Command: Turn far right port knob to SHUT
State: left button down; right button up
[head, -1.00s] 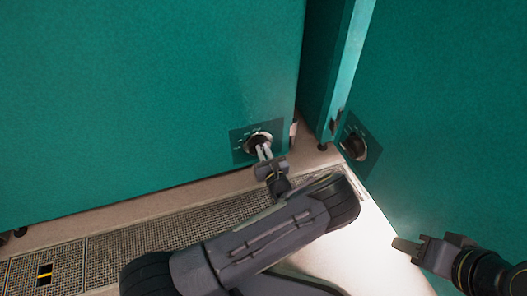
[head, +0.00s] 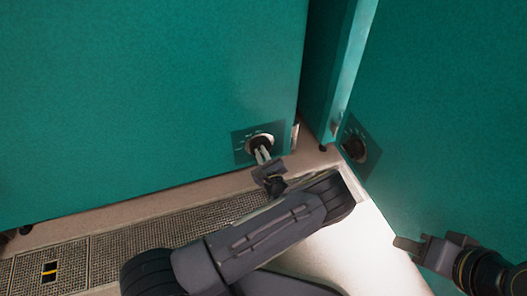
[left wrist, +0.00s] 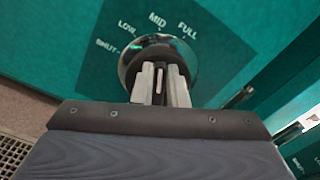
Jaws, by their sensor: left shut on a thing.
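A dark round port knob (head: 259,143) with a pale ring sits on a dark plate low on the left teal chamber. My left gripper (head: 263,156) is shut on this knob. In the left wrist view the knob (left wrist: 155,58) shows between the fingers (left wrist: 160,82), with SHUT, LOW, MID and FULL printed around it from left to right. A pale line shows between the fingers, but I cannot tell surely which word the knob points to. A second knob (head: 355,148) is on the right chamber, untouched. My right gripper (head: 402,244) is near that chamber's lower edge; its jaw gap is unclear.
The left chamber (head: 150,90) and right chamber (head: 450,130) stand close, with a narrow dark gap and a panel edge between them. A floor grating (head: 130,243) runs along the left chamber's foot. Pale floor (head: 355,245) is bare between my arms.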

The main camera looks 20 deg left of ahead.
pick_arm(q)
jog(key=shift+s+a+f+n+p, duration=0.2)
jog(key=shift+f+n+p, duration=0.2)
jog(key=shift+n, duration=1.7)
jog(key=shift+s+a+f+n+p, duration=0.1)
jog(key=shift+a+f+n+p, duration=0.25)
jog(key=shift+n, duration=1.75)
jog(key=shift+s+a+f+n+p, duration=0.2)
jog(key=shift+f+n, duration=0.3)
jog(key=shift+n, duration=1.6)
jog(key=shift+d, duration=0.15)
jog(key=c, duration=1.4)
grip_release()
jog(key=shift+c, duration=0.2)
jog(key=p+v, duration=0.2)
jog(key=v, duration=0.5)
jog(key=shift+s+d, duration=0.25)
jog(key=shift+s, duration=0.05)
